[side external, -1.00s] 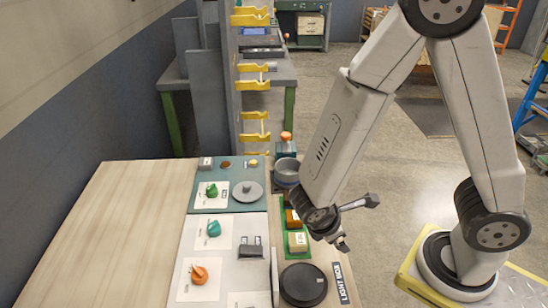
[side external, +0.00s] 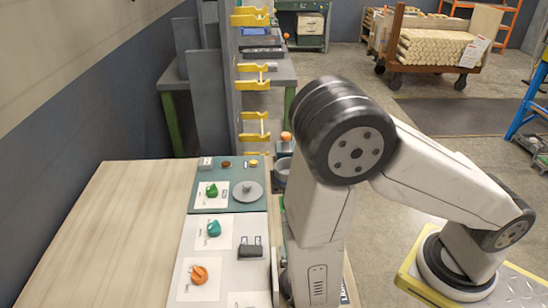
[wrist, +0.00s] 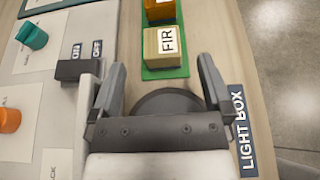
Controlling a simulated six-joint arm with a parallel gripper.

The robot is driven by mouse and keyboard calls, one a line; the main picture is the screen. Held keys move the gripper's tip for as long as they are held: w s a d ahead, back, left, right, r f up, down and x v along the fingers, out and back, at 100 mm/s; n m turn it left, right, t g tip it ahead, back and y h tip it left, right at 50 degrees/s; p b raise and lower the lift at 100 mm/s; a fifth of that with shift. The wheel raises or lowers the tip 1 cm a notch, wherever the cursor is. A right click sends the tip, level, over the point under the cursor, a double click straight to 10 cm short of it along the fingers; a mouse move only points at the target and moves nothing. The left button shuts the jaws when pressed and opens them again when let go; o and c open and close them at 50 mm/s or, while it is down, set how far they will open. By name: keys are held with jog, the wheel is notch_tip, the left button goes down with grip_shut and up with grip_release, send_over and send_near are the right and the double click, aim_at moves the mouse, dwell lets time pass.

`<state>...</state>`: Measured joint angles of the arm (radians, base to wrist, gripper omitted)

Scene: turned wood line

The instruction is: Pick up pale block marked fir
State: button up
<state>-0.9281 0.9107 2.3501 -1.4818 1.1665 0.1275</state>
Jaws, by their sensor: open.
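The pale block marked FIR (wrist: 161,49) sits on a green mat (wrist: 178,73) in the wrist view, its label facing up. My gripper (wrist: 159,70) is open and empty, its two fingers pointing toward the block's end of the mat. The block lies ahead of the fingertips, roughly centred between them; I cannot tell the height gap. In the side external view my own arm hides the block and my gripper.
An orange-brown block (wrist: 159,9) stands right behind the pale one on the mat. A dark round disc (wrist: 168,101) lies beneath my gripper. An ON/OFF switch (wrist: 80,69) is at the left, a LIGHT BOX label (wrist: 241,130) at the right.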

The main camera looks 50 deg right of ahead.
jog(key=shift+w+d, duration=0.1)
jog(key=shift+x, duration=1.15)
jog(key=shift+x, duration=2.65)
jog(key=c, duration=1.3)
